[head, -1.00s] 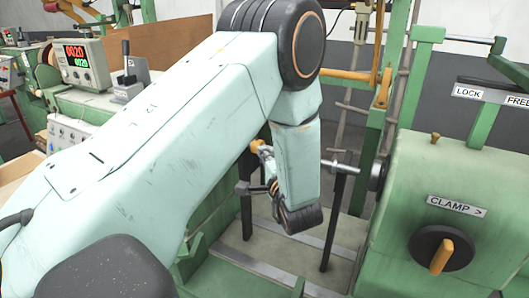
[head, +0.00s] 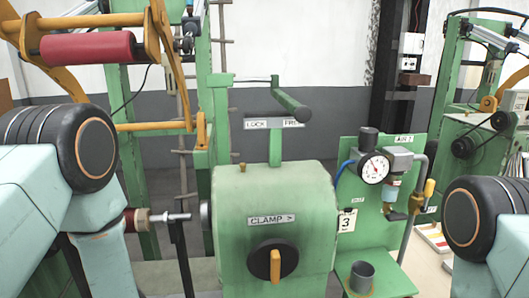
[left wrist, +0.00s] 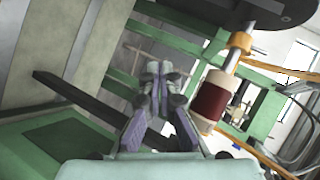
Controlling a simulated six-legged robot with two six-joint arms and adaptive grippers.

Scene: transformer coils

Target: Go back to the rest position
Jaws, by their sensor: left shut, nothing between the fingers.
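My left gripper (left wrist: 160,76) shows in the left wrist view with its fingers together and nothing between them. A dark red coil with cream ends (left wrist: 210,98) sits on a metal rod just right of the fingers in that view, apart from them. In the head view, the dark red coil (head: 137,220) is partly hidden behind my left arm (head: 94,160), at the spindle (head: 172,217). My left gripper is outside the head view. My right arm (head: 470,219) enters at the lower right edge, and its gripper is out of view.
The green machine housing (head: 274,205) with its clamp knob (head: 274,263) stands between my arms. Right of it is a green panel with a pressure gauge (head: 374,168) and a grey cup (head: 361,277). A red roller (head: 87,47) hangs in a yellow frame at upper left.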

